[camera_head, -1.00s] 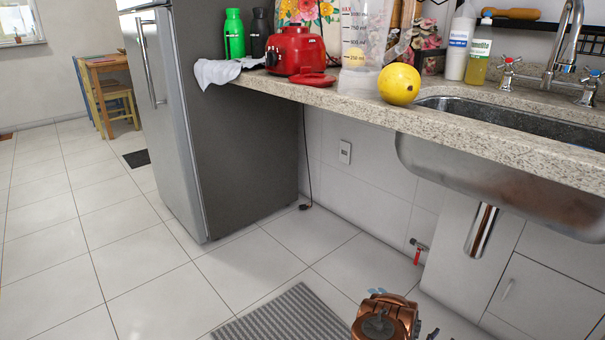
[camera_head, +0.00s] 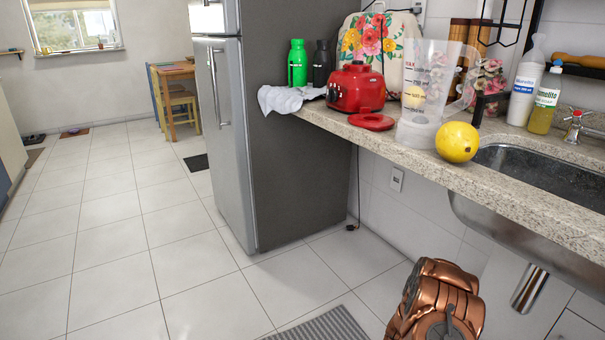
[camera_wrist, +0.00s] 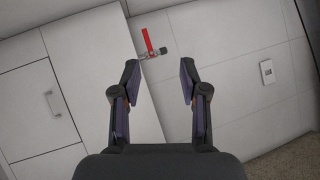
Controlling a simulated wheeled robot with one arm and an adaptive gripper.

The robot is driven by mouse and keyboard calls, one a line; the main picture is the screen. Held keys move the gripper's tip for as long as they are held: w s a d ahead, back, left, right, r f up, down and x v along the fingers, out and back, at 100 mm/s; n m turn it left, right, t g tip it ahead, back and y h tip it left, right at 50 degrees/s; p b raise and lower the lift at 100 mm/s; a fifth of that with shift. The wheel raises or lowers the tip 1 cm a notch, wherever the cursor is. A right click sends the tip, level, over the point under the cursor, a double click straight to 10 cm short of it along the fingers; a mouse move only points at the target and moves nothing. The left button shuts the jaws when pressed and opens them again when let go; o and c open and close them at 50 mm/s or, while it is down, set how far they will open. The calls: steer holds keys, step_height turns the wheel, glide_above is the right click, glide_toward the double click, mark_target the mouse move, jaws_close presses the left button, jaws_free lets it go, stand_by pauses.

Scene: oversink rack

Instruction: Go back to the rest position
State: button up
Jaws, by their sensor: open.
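My gripper (camera_wrist: 159,82) shows in the wrist view with its two fingers spread apart and nothing between them. Beyond the fingertips are the tiled wall and a red-handled valve (camera_wrist: 148,40) under the counter. In the head view my copper-coloured arm rises at the bottom right, below the counter edge. The gripper itself cannot be made out there.
The granite counter (camera_head: 500,192) holds a red blender base (camera_head: 355,88), a clear jug (camera_head: 425,95), a yellow fruit (camera_head: 457,142) and bottles beside the steel sink (camera_head: 540,172). A grey fridge (camera_head: 295,130) stands left. A striped mat (camera_head: 325,326) lies in front.

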steer(key=w+a+r+n+y+p, duration=0.2)
steer(key=a+r+y+p, duration=0.15)
steer(key=a+r, duration=0.6)
steer(key=w+a+r+n+y+p, duration=0.1)
steer(key=w+a+r+y+p, duration=0.25)
steer(key=a+r, duration=0.6)
steer(key=s+a+r+n+g+y+p, duration=0.15)
steer(key=s+a+r+p, duration=0.3)
steer(key=r, duration=0.45)
steer(key=s+a+r+n+g+y+p, duration=0.1)
steer(key=s+a+r+n+p, duration=0.15)
steer(key=s+r, duration=0.45)
steer(key=s+a+r+n+g+y+p, duration=0.15)
steer(key=a+r+p, duration=0.25)
steer(key=r, duration=0.8)
steer(key=s+r+n+g+h+p, duration=0.1)
steer(key=s+r+p, duration=0.3)
steer(key=s+r, duration=0.4)
steer(key=s+d+r+n+g+h+p, duration=0.1)
steer(key=s+r+n+g+p, duration=0.1)
steer(key=s+r+p, duration=0.3)
steer(key=s+d+r+n+g+h+p, duration=0.1)
steer(key=s+r+p, duration=0.4)
steer(key=s+r, duration=0.8)
steer(key=s+g, duration=0.1)
steer(key=s, duration=0.9)
steer(key=shift+s+d+g, duration=0.25)
steer(key=shift+s+g, duration=0.1)
steer(key=shift+g, duration=0.05)
steer(key=shift+d, duration=0.1)
